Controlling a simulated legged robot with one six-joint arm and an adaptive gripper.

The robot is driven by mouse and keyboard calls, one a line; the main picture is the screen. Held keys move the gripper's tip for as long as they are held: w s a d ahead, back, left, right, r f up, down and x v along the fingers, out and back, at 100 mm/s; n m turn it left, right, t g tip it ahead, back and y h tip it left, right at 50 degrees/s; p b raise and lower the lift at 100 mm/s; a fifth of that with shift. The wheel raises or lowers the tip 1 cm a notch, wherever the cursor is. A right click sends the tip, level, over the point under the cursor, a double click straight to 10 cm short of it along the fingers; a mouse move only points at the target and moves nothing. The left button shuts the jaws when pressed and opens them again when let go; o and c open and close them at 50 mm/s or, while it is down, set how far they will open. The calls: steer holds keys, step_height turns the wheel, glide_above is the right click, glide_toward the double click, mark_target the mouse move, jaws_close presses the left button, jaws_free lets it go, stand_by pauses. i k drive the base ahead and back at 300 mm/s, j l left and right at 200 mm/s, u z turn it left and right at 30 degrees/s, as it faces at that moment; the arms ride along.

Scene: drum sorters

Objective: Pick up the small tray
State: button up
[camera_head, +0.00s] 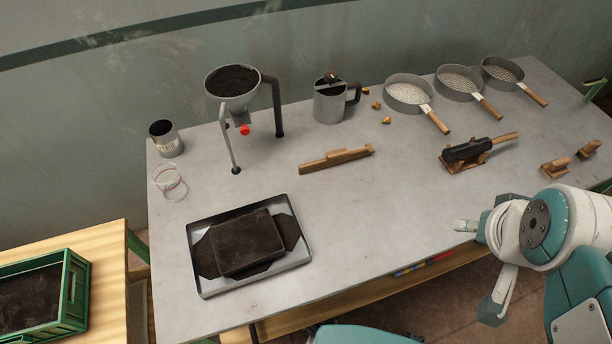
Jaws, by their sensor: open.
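A shallow grey metal tray (205,279) lies flat on the front left part of the grey table. A dark rectangular block (242,244) sits on it over a flat dark piece with pointed ends, and together they hide most of the tray's floor. No other small tray stands out in this view. My gripper (479,267) is at the table's front edge on the right, well to the right of the tray. Its fingers are spread apart, with nothing seen between them.
Behind the tray stand a funnel (233,89) on legs, a tin (165,139), a clear glass (170,182) and a metal mug (329,103). A wooden piece (336,159), several sieves (408,92) and a dark roller (466,150) lie further right. A green crate (76,291) is at lower left. Table between tray and gripper is clear.

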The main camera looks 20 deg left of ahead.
mark_target(243, 244)
steer(key=u, duration=2)
steer(key=j+z, duration=0.15)
